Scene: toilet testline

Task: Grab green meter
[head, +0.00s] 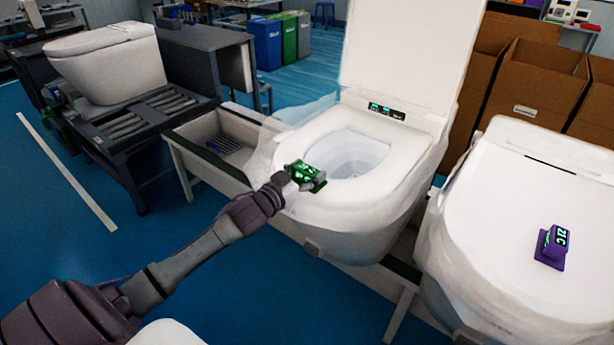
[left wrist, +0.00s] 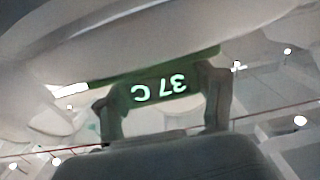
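The green meter (head: 306,174) is at the front left of the open toilet's seat rim (head: 400,190). In the left wrist view the green meter (left wrist: 160,90) shows a lit "37 C" readout, upside down. My left gripper (head: 290,180) reaches it from the front left. In the left wrist view the fingers of my left gripper (left wrist: 165,100) lie close against both sides of the meter and look shut on it. I cannot tell whether the meter rests on the rim or is slightly above it. My right gripper is not in view.
A purple meter (head: 552,246) sits on the closed lid of the right toilet (head: 540,190). Another toilet (head: 105,65) stands on a roller conveyor at the left. Cardboard boxes (head: 535,85) stand behind. Blue floor (head: 180,260) is open at the front left.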

